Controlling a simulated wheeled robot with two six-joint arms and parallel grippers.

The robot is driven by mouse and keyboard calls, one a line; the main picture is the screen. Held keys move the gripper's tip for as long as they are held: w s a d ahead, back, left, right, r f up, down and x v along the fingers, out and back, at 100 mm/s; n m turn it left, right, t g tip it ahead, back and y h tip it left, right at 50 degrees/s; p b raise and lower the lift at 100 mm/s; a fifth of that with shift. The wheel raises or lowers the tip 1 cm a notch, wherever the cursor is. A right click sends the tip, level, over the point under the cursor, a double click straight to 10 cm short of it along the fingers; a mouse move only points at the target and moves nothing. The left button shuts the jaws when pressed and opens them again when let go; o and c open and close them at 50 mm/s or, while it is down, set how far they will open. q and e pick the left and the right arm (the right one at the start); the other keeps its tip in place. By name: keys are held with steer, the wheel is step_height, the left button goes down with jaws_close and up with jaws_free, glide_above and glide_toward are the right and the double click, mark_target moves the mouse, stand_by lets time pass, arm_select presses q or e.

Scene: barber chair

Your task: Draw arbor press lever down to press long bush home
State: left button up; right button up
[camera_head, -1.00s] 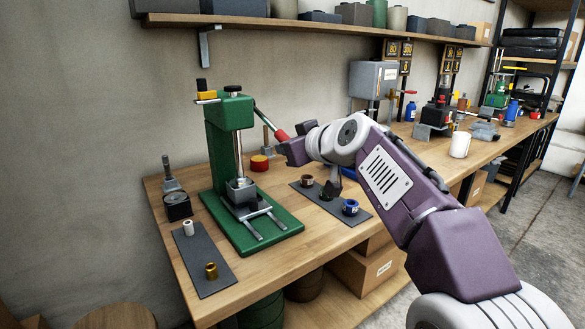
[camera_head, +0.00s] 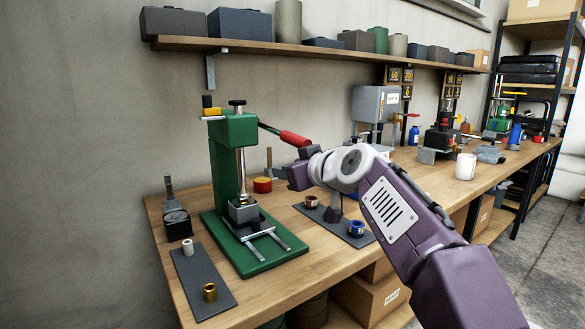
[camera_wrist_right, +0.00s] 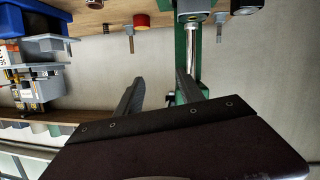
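The green arbor press (camera_head: 230,165) stands on the bench. Its lever ends in a red grip (camera_head: 295,138) and points right, tilted slightly down. The silver ram (camera_head: 240,175) is above a dark block (camera_head: 243,212); a small brass-coloured part shows at the ram's foot, but I cannot tell whether it is the long bush. My right gripper (camera_head: 310,153) is just below and right of the red grip, apparently apart from it. Its two fingers (camera_wrist_right: 160,90) are spread and empty in the right wrist view, where the press column shows beyond them. My left gripper is not in view.
A dark mat (camera_head: 222,280) at front left holds a white bush (camera_head: 188,247) and a brass bush (camera_head: 210,292). Right of the press are a brown bush (camera_head: 311,202), a blue bush (camera_head: 356,228) and a red pot (camera_head: 262,185). A shelf (camera_head: 300,48) runs above.

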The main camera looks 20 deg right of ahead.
steer(key=v, duration=0.9)
